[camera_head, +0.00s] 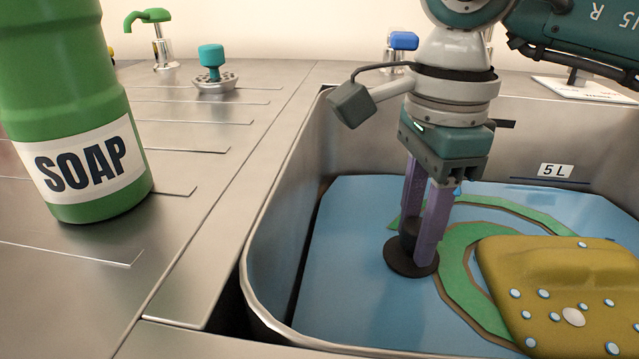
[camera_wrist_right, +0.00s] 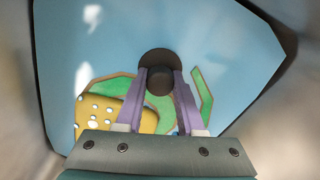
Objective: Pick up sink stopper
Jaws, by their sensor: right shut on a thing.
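The sink stopper (camera_head: 399,262) is a dark round disc with an upright knob, low in the sink basin (camera_head: 281,216). My right gripper (camera_head: 419,249) reaches down into the basin, its purple fingers shut on the stopper's knob. In the right wrist view the stopper (camera_wrist_right: 159,58) shows beyond the fingertips, with the knob between the fingers of my right gripper (camera_wrist_right: 160,84). I cannot tell whether the disc touches the blue floor. My left gripper is not in view.
A yellow spotted object (camera_head: 560,285) lies in the basin right of the stopper. A green soap bottle (camera_head: 84,150) stands on the left counter. A teal-knobbed fitting (camera_head: 212,62) and a green tap (camera_head: 150,18) are behind. The basin has a 5 L mark (camera_head: 555,171).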

